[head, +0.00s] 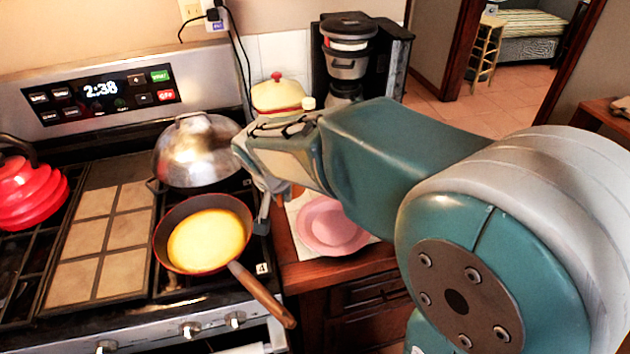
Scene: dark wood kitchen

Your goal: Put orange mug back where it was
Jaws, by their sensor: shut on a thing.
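My gripper (268,200) is above the counter's left edge, just right of the stove, and points down. The rest of the mug is hidden behind my gripper and wrist. I cannot tell whether the mug touches the counter.
A pink plate (332,226) lies on the wooden counter (338,267) close right of my gripper. A pan (208,234) with yellow food and a domed metal lid (195,150) are on the stove, left. A yellow pot (277,94) and coffee maker (347,50) stand behind.

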